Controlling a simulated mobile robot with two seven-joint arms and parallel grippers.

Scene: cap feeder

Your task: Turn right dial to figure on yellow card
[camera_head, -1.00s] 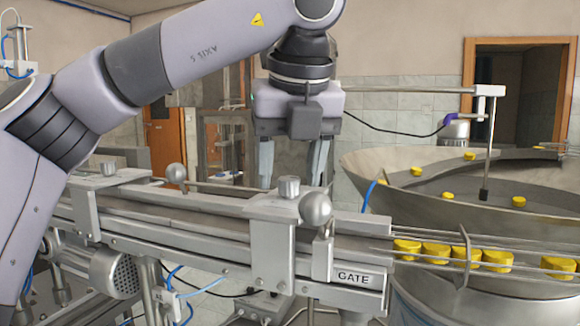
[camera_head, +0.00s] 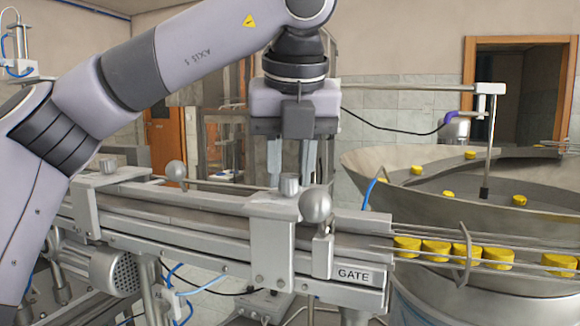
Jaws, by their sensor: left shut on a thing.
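The right dial (camera_head: 289,187) is a small silver knob on top of the right bracket of the conveyor rail. My left gripper (camera_head: 290,177) points straight down over it, with one finger on each side, shut on the dial. The lower fingertips run close to the rail, and their contact is hard to see. A similar left dial (camera_head: 108,167) sits on the left bracket. No figures on the dials can be read from here. No yellow card is in view. My right gripper is not in view.
Ball-ended handles (camera_head: 316,205) stand by the brackets, close to the gripper. A GATE label (camera_head: 355,275) is on the rail's front. Yellow caps (camera_head: 437,251) line the chute from the metal feeder bowl (camera_head: 375,165) at right. A horizontal rod passes behind my gripper.

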